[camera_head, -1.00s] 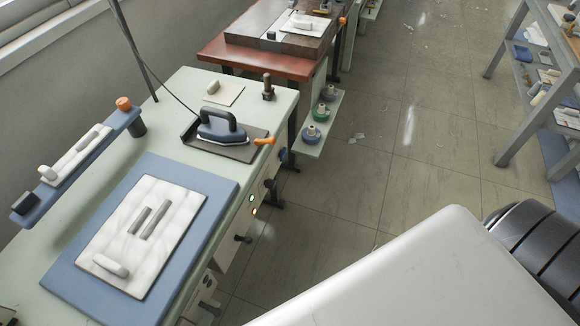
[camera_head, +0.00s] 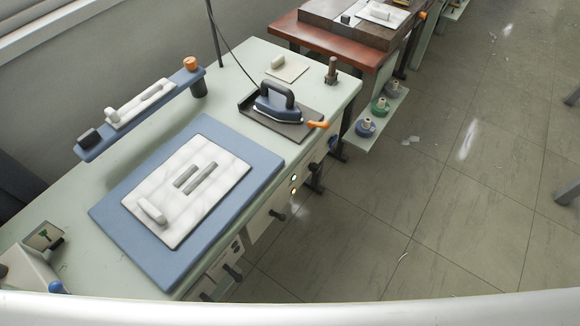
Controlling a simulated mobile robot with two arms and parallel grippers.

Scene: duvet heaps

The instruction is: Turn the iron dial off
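A dark blue iron (camera_head: 277,105) with a black handle sits on a dark rest plate (camera_head: 288,130) near the back right of a pale green workbench (camera_head: 75,228). An orange-tipped lever (camera_head: 318,125) sticks out at the plate's right corner. The bench's front side carries small lit lights (camera_head: 293,185), a dark knob (camera_head: 278,214) and a round dark control (camera_head: 333,142) near the right end. I cannot tell which control is the iron dial, or its setting. Neither gripper is in view.
A small box with a green mark (camera_head: 44,236) is at left.

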